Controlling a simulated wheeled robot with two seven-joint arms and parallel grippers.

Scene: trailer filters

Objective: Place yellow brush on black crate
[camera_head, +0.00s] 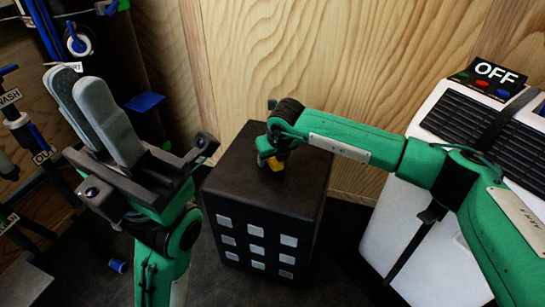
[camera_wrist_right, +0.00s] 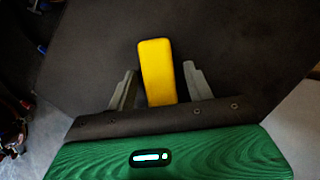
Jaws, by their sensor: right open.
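The black crate (camera_head: 261,193) stands on the floor against the wooden wall, with rows of pale squares on its front. The yellow brush (camera_head: 274,163) is at its top, mostly hidden by my right gripper. In the right wrist view the yellow brush (camera_wrist_right: 157,70) lies over the dark crate top (camera_wrist_right: 228,45), between the spread fingers of my right gripper (camera_wrist_right: 160,88), with gaps on both sides. My right gripper is open. My left gripper (camera_head: 103,118) is raised at the left, away from the crate; its two grey fingers are close together, with nothing visible between them.
A white unit (camera_head: 390,225) with black vents and an OFF sign (camera_head: 496,73) stands at the right. Pipes and valves with labels (camera_head: 42,155) line the left side. A small blue item (camera_head: 118,266) lies on the dark floor.

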